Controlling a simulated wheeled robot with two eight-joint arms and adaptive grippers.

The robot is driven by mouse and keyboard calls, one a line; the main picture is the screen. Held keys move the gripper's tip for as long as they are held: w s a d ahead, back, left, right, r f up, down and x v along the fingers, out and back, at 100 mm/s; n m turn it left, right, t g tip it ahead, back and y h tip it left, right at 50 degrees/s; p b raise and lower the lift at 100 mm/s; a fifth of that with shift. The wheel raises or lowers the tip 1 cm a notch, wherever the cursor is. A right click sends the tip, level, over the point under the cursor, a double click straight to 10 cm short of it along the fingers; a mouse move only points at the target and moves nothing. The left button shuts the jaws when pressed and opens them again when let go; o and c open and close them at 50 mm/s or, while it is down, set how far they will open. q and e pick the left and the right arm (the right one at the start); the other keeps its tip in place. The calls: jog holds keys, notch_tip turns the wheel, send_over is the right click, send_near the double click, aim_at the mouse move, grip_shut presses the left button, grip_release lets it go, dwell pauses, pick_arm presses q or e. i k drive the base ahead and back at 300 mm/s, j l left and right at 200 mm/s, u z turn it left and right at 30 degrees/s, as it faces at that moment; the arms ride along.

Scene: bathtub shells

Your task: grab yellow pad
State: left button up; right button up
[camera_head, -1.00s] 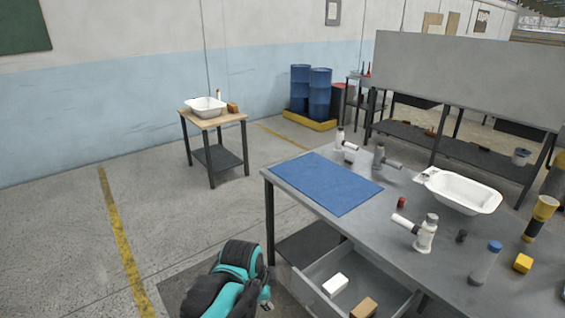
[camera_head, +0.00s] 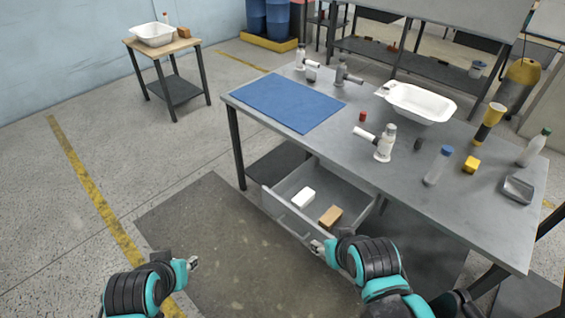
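The yellow pad (camera_head: 471,164) is a small yellow block lying on the right part of the grey workbench (camera_head: 325,150), between a blue-capped bottle (camera_head: 438,166) and a grey scoop-like tray (camera_head: 517,189). My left gripper (camera_head: 194,264) is over the floor at the lower left, well away from the bench. My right gripper (camera_head: 316,246) is in front of the open drawer, near its front edge, and far from the yellow pad. Both grippers are small in view, and their finger opening cannot be made out. No object shows in either one.
The open drawer (camera_head: 283,206) juts from the bench and holds a white block (camera_head: 303,198) and a brown block (camera_head: 330,216). A white basin (camera_head: 420,103), a blue mat (camera_head: 288,101), fittings and a yellow-black flashlight (camera_head: 489,122) stand on the bench.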

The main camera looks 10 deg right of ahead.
aim_at(471, 165)
jog(key=z, duration=1.8)
jog(key=i+l+z, duration=0.15)
jog(key=i+l, duration=0.15)
jog(key=i+l+z, duration=0.1)
jog(key=i+l, duration=0.2)
jog(key=i, duration=0.2)
jog(key=i+l+z, duration=0.15)
jog(key=i, duration=0.3)
jog(key=i+l+z, duration=0.1)
jog(key=i+l, duration=0.2)
jog(key=i, duration=0.1)
